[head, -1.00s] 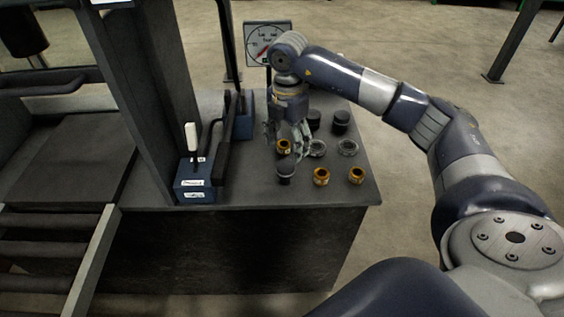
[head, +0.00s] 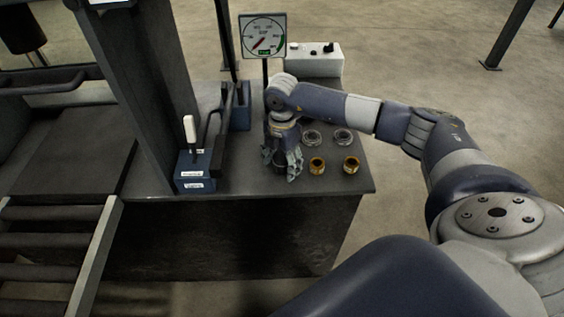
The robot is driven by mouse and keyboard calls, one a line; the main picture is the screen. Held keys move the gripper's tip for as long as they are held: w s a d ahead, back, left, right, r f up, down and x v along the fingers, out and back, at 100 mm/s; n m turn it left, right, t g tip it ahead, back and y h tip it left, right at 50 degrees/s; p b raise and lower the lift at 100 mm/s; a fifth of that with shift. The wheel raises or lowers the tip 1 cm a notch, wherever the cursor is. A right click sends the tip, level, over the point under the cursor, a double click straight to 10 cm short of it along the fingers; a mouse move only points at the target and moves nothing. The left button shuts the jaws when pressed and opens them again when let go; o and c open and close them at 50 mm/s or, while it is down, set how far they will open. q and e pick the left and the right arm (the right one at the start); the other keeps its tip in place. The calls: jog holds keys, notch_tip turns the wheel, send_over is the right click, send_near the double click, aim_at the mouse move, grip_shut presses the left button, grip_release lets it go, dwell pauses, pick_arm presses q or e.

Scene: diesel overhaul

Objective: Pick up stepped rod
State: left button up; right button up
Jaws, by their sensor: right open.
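A dark upright piece (head: 279,161), which may be the stepped rod, stands near the front edge of the dark bench. My right gripper (head: 281,167) points down over it, with its open fingers around or beside it. The fingers hide much of the piece, and I cannot tell whether they touch it. Its step does not show clearly. My left gripper is not in view.
Two brass rings (head: 317,165) (head: 351,164) and two grey rings (head: 312,137) (head: 343,136) lie right of the gripper. A blue lever box (head: 194,170) and a dark post stand left. A dial gauge (head: 264,37) and a white control box (head: 314,62) are behind.

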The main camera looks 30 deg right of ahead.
jog(key=c, duration=1.2)
jog(key=shift+r, duration=0.1)
